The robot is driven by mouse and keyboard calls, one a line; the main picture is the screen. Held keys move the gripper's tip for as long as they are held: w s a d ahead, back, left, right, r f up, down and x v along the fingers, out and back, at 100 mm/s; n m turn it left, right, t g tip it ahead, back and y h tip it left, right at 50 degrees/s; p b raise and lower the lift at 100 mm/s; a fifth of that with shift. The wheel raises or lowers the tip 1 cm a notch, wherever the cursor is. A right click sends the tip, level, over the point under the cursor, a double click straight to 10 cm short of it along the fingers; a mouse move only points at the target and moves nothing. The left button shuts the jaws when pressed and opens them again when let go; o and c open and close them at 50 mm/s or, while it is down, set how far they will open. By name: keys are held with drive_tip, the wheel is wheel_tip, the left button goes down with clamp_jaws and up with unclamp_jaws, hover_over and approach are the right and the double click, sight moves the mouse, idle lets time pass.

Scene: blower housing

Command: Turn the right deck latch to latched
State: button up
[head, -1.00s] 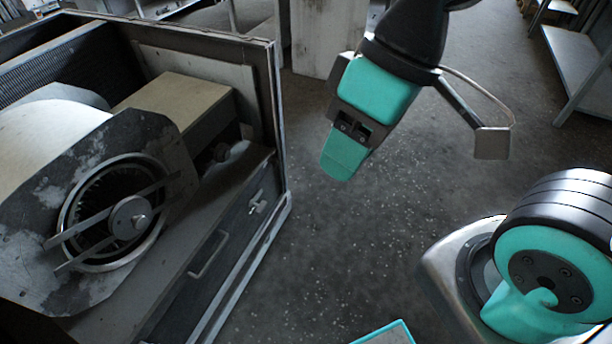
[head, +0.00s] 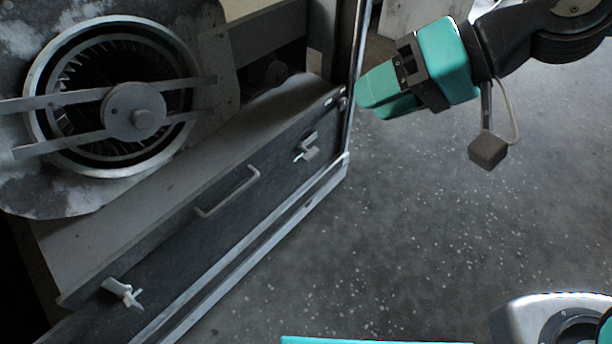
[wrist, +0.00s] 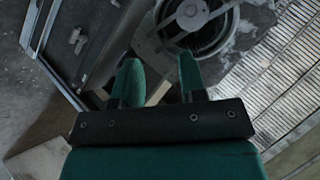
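The right deck latch (head: 307,147) is a small pale lever on a dark block, on the dark front panel (head: 262,165) of the blower housing, near its right end. A pale latch, apparently the same one, shows in the wrist view (wrist: 77,40). The left deck latch (head: 122,292) sits at the panel's lower left end. My teal gripper (head: 366,100) is up and right of the right latch in the head view, beside the housing's corner post, touching no latch. In the wrist view its two fingers (wrist: 158,62) stand apart with nothing between them.
A bar handle (head: 228,192) sticks out from the panel between the latches. The fan (head: 133,108) with its crossbars is behind the deck ledge. The corner post (head: 354,60) stands close to my fingertips. Open speckled floor (head: 400,230) lies right of the housing.

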drive_tip(key=w+a+f+m+t+y+b, duration=0.1)
drive_tip(key=w+f+m+t+y+b, duration=0.3)
drive_tip(key=f+b, duration=0.75)
drive_tip(key=w+f+m+b, duration=0.1)
drive_tip(key=w+f+b, duration=0.4)
drive_tip(key=f+b, duration=0.65)
drive_tip(key=m+t+b, duration=0.6)
drive_tip(key=m+b, duration=0.1)
drive_tip(key=b, duration=0.7)
approach(309, 152)
drive_tip(key=p+x, duration=0.3)
drive_tip(key=p, duration=0.3)
drive_tip(key=p+x, duration=0.3)
drive_tip(key=p, duration=0.2)
drive_tip(key=p+x, duration=0.4)
drive_tip(key=p, duration=0.2)
drive_tip(key=shift+f+p, duration=0.35)
drive_tip(key=shift+f, duration=0.05)
drive_tip(key=shift+w+a+r, duration=0.1)
drive_tip(key=shift+w+a, duration=0.25)
drive_tip(key=shift+a, duration=0.05)
clamp_jaws()
